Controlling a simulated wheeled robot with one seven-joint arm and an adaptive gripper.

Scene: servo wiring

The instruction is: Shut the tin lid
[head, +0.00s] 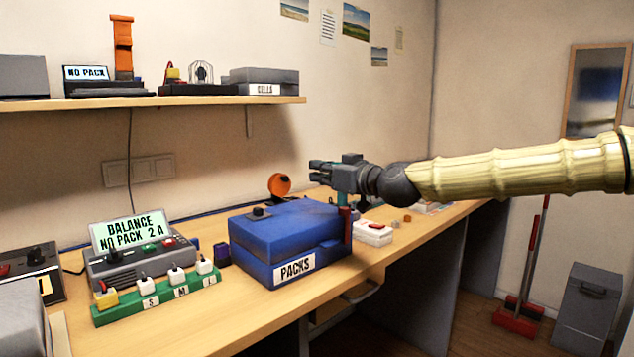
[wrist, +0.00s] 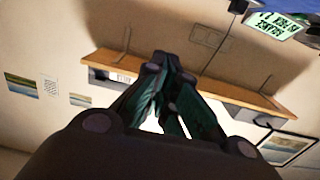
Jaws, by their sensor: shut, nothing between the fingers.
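The tin is a blue box (head: 316,273) with a white PACKS label, standing on the bench in the head view. Its blue lid (head: 285,228), with a dark knob (head: 261,212) on top, lies over the box at a slight tilt. A dark seam shows between lid and box toward the right; I cannot tell if the lid is fully seated. My gripper (head: 313,171) is above the tin's far right side, apart from the lid, fingers pointing left. In the wrist view my gripper (wrist: 158,62) is shut and empty.
A balance charger (head: 140,262) and a green strip with white plugs (head: 158,300) stand left of the tin. A white device (head: 373,233) stands to its right. An orange round thing (head: 279,185) is behind it. A shelf (head: 150,103) with boxes hangs above.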

